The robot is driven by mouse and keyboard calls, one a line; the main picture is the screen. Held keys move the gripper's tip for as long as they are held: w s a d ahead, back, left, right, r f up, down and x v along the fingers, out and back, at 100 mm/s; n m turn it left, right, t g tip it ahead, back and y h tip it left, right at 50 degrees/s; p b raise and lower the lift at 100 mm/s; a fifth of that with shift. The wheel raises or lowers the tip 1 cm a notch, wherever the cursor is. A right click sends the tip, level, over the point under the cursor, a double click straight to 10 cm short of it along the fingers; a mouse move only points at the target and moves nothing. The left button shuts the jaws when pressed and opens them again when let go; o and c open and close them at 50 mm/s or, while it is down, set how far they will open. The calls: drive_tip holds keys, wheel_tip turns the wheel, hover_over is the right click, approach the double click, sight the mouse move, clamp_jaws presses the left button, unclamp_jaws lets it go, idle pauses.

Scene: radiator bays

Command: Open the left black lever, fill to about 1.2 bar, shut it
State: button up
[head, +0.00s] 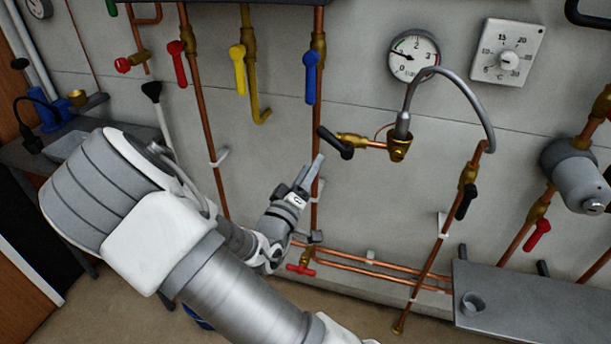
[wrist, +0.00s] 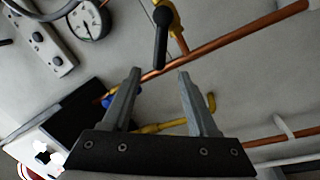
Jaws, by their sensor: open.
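The left black lever (head: 336,143) sits on a brass valve at the left end of the filling loop. It slants down to the right, across the pipe's line. It also shows in the wrist view (wrist: 161,38), beyond my fingertips. The round pressure gauge (head: 414,55) is above it, its needle pointing left, low on the scale; the exact reading is too small to tell. The gauge is also at the wrist view's upper left (wrist: 88,20). My gripper (head: 311,172) is open and empty, below and left of the lever, apart from it; the wrist view shows both fingers (wrist: 159,75).
A grey hose (head: 470,88) arches right to a pipe with a second black lever (head: 466,202). Blue (head: 310,78), yellow (head: 238,70) and red (head: 178,64) levers hang upper left. A copper pipe (head: 316,120) runs close behind my gripper. A thermostat (head: 507,52) is upper right.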

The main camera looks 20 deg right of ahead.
drive_tip(key=shift+v, duration=1.2)
drive_tip(key=shift+d+r, duration=0.1)
idle(3.5)
